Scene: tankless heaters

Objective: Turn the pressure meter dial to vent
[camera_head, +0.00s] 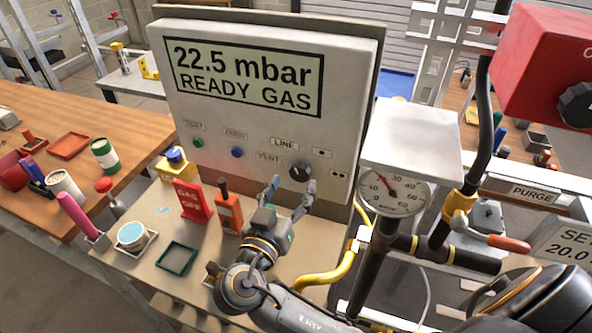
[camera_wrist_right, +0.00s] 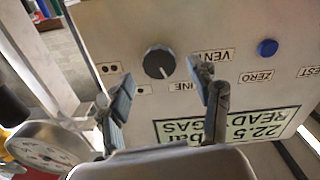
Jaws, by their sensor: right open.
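The pressure meter (camera_head: 270,90) is a grey box whose screen reads 22.5 mbar READY GAS. Its dial is a round black knob (camera_head: 299,172) low on the front, beside the VENT label (camera_head: 268,157) and below the LINE label (camera_head: 285,143). In the right wrist view, upside down, the knob (camera_wrist_right: 159,62) bears a pale mark pointing down, towards the LINE side. My right gripper (camera_head: 291,190) is open in front of the knob; its fingertips lie to either side of it in the picture. Whether they touch it I cannot tell. My left gripper is out of view.
A green button (camera_head: 198,142) and a blue button (camera_head: 237,152) sit left of the knob. A red GAS OFF sign (camera_head: 192,201) and an orange device (camera_head: 228,210) stand left of my gripper. A round gauge (camera_head: 393,192) and pipes stand close on the right.

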